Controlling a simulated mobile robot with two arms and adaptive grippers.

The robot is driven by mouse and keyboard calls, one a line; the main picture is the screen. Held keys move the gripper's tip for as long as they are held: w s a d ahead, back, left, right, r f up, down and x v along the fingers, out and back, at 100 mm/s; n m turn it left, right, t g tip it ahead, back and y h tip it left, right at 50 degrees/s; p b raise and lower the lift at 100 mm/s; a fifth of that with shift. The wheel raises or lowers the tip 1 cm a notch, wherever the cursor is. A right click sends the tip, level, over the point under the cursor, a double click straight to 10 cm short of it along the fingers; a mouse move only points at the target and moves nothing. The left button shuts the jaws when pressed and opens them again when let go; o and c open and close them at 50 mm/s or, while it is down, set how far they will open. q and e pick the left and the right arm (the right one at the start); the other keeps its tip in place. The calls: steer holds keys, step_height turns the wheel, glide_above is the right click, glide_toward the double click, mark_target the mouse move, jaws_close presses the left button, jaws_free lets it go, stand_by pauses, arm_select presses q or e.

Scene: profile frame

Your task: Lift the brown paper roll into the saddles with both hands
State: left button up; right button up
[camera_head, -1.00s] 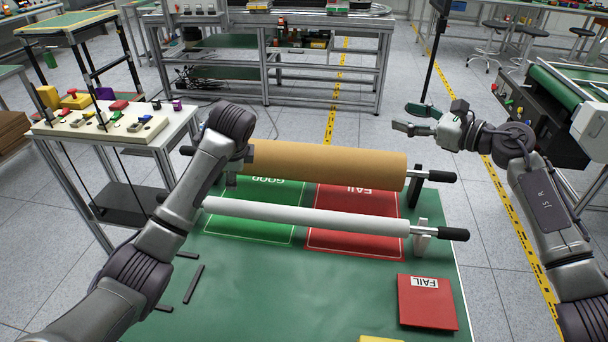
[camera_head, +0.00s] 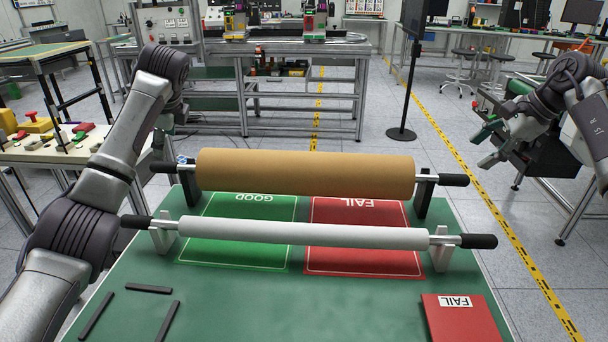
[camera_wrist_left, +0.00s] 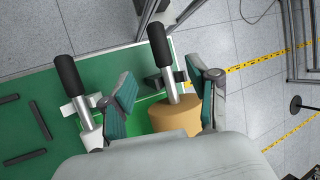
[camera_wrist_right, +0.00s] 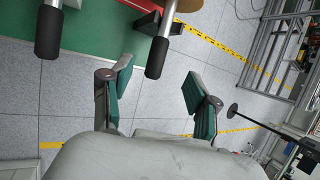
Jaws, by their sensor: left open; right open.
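The brown paper roll (camera_head: 305,174) lies level across the far part of the green table. Its shaft ends in black handles (camera_head: 453,180) and sits at dark saddles (camera_head: 424,195); exact seating at the left is unclear. My left gripper (camera_wrist_left: 163,92) is open, its fingers on either side of the roll's left shaft in the left wrist view; in the head view it is mostly hidden by my arm. My right gripper (camera_head: 487,146) is open and empty, right of the right handle and apart from it. The right wrist view shows that handle (camera_wrist_right: 158,58) just beyond the fingers.
A white roll (camera_head: 300,233) lies parallel, nearer, in white saddles (camera_head: 441,250). Green GOOD and red FAIL areas lie beneath. A red FAIL plate (camera_head: 462,320) is at front right, and dark bars (camera_head: 148,288) at front left. A side table (camera_head: 40,150) stands left.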

mark_target(165, 165)
arm_select(q)
steer(key=x, duration=1.3)
steer(key=shift+w, duration=0.1)
arm_select(e)
steer(key=x, duration=1.3)
steer(key=shift+w+f, duration=0.1)
arm_select(q)
jaws_close()
arm_select(e)
jaws_close()
arm_select(q)
steer(key=shift+w+r, duration=0.1)
steer(key=shift+r, duration=0.3)
arm_select(e)
steer(key=shift+w+r, duration=0.1)
steer(key=shift+r, duration=0.4)
